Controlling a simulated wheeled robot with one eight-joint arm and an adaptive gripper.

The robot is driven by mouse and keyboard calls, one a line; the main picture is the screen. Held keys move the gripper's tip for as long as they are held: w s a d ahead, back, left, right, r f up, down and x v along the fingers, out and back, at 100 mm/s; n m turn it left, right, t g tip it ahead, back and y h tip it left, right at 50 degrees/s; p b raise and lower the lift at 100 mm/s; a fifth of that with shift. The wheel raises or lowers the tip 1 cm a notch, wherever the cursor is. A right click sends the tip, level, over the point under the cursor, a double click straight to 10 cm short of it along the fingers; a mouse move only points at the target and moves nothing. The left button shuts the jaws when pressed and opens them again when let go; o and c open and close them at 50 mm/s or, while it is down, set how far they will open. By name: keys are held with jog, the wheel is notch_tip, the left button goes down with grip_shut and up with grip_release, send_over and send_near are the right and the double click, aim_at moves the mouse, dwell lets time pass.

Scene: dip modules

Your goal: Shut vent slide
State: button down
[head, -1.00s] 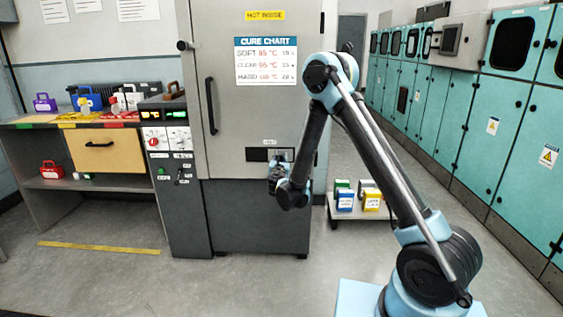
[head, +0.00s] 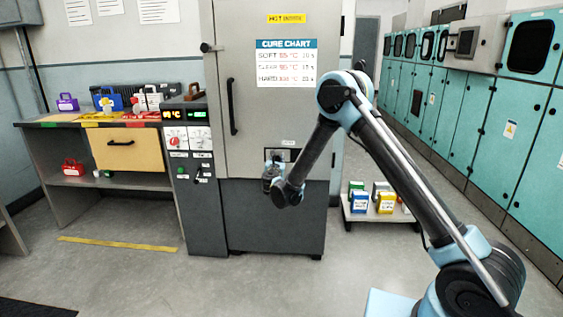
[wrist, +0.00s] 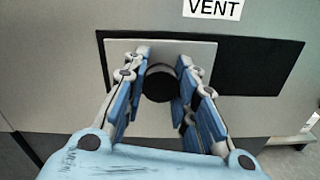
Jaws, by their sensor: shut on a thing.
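The vent slide is a pale plate (wrist: 195,55) with a round black knob (wrist: 159,82), seen in the wrist view under the VENT label (wrist: 213,8). The plate lies over the left part of a dark opening (wrist: 255,65), which shows bare to the plate's right. My gripper (wrist: 160,85) is shut on the knob, with one blue-padded finger on each side of it. In the head view my gripper (head: 271,174) is at the lower front of the grey oven (head: 270,120), and it hides part of the slide.
A control panel (head: 190,140) and a bench (head: 50,125) with coloured cases stand to the left. A low cart (head: 350,214) with small boxes stands right of the oven. Teal cabinets (head: 480,120) line the right wall. The floor in front is clear.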

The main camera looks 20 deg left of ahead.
jog(key=shift+s+a+f, duration=0.1)
jog(key=shift+s+a, duration=0.15)
jog(key=shift+s, duration=0.05)
jog(key=c, duration=1.3)
grip_release()
jog(key=shift+a, duration=0.1)
jog(key=shift+o, duration=0.3)
jog(key=shift+s, duration=0.1)
jog(key=shift+d, duration=0.2)
jog(key=v, duration=1.1)
jog(key=shift+s+d, duration=0.15)
jog(key=shift+s, duration=0.1)
